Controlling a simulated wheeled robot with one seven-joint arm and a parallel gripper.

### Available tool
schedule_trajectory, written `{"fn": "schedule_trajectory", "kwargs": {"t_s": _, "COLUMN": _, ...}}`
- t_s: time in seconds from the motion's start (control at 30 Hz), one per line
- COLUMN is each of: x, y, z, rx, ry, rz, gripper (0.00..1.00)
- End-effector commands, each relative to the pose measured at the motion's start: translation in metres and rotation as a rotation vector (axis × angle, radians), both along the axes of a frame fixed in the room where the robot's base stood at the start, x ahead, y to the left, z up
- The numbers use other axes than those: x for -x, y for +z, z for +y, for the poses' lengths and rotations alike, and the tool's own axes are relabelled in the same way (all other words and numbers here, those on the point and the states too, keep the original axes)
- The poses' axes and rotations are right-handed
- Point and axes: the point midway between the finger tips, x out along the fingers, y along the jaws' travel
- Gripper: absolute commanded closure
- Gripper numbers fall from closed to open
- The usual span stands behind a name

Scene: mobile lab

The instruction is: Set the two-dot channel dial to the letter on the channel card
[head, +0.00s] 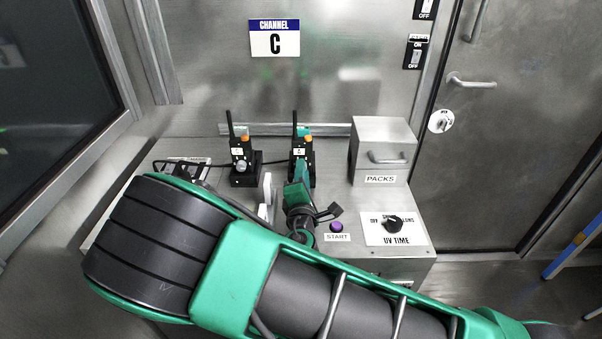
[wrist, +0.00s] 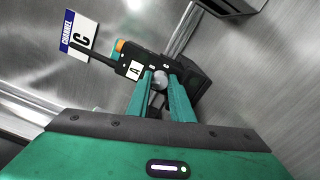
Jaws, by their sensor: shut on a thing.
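The channel card (head: 275,42) on the back wall reads C under a blue CHANNEL band; it also shows tilted in the wrist view (wrist: 78,40). A black radio with an antenna and orange cap (head: 299,150) stands upright at the back of the bench. In the wrist view its display (wrist: 135,69) appears to read A. My gripper (wrist: 163,80) has its green fingers shut on the radio's round silver dial (wrist: 158,79). The fingers cover part of the dial, and I cannot make out its dots or pointer. A similar radio (head: 241,152) stands to the left with its knob uncovered.
A metal PACKS box (head: 369,133) stands right of the radios. A purple START button (head: 336,226) and a UV TIME dial (head: 392,224) are on the bench front. White upright pieces (head: 266,190) stand left of my gripper. My arm hides the bench's front left.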

Motion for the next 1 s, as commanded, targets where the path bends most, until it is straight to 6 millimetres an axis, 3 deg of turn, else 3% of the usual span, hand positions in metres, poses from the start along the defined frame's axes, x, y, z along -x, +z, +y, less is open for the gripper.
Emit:
{"fn": "schedule_trajectory", "kwargs": {"t_s": 0.5, "x": 0.0002, "y": -0.0025, "z": -0.0002, "rx": -0.342, "ry": -0.001, "rz": -0.008, "gripper": 1.0}}
{"fn": "schedule_trajectory", "kwargs": {"t_s": 1.0, "x": 0.0002, "y": -0.003, "z": -0.0005, "rx": -0.408, "ry": -0.001, "rz": -0.009, "gripper": 1.0}}
